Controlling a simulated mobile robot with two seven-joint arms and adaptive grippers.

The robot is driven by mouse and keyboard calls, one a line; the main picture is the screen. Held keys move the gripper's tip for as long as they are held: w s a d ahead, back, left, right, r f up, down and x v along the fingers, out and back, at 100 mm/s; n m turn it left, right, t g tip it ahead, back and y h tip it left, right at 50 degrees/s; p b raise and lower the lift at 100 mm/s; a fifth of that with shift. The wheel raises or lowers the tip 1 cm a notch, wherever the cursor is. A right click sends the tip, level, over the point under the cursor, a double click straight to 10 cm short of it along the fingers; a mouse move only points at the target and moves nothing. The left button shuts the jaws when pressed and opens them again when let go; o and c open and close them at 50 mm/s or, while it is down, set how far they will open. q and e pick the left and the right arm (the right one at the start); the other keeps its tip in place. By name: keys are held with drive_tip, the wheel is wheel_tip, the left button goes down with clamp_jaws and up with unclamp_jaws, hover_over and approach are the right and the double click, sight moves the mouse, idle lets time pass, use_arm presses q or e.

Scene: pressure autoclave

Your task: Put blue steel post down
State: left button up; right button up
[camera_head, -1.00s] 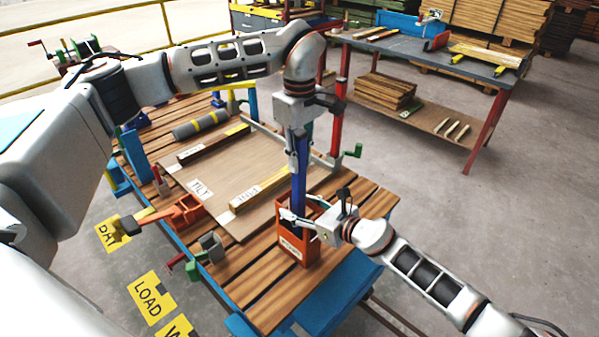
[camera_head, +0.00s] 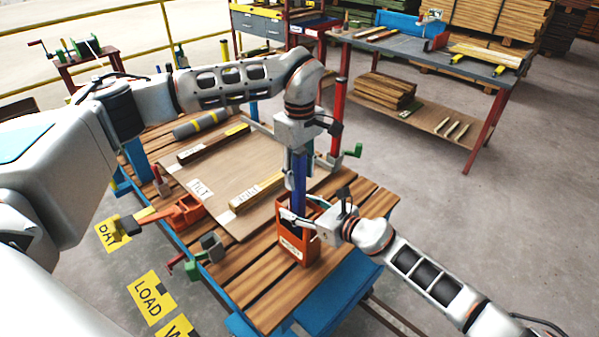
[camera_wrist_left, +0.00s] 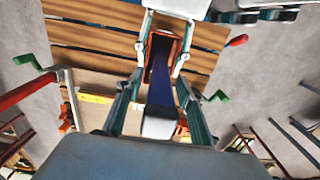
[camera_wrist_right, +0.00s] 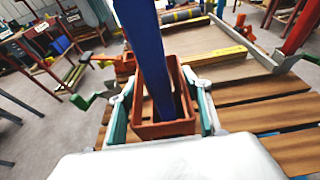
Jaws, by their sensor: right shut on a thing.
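The blue steel post (camera_head: 298,185) stands upright with its lower end inside an orange open-topped box (camera_head: 291,243) at the near right of the slatted bench. The right wrist view shows the post (camera_wrist_right: 148,55) going down into the box (camera_wrist_right: 158,130). My left gripper (camera_head: 297,165) is above the box, around the post's upper part. In the left wrist view its fingers stand open, with gaps beside the post (camera_wrist_left: 161,85). My right gripper (camera_head: 308,222) is shut on the orange box, its fingers on opposite sides. The post's foot is hidden in the box.
A tilted board (camera_head: 225,172) with wooden bars lies beside the box on the bench. A red upright post (camera_head: 340,115) and a green-handled clamp (camera_head: 350,153) stand behind. An orange clamp (camera_head: 182,213) and a grey-green vise (camera_head: 208,255) line the left edge. Open floor lies right.

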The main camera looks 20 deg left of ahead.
sight(299, 149)
use_arm(q)
wheel_tip(299, 149, up, 12)
drive_tip(key=shift+r, duration=0.15)
idle(0.7)
use_arm(e)
drive_tip(key=o, duration=1.4)
drive_tip(key=shift+d, duration=0.1)
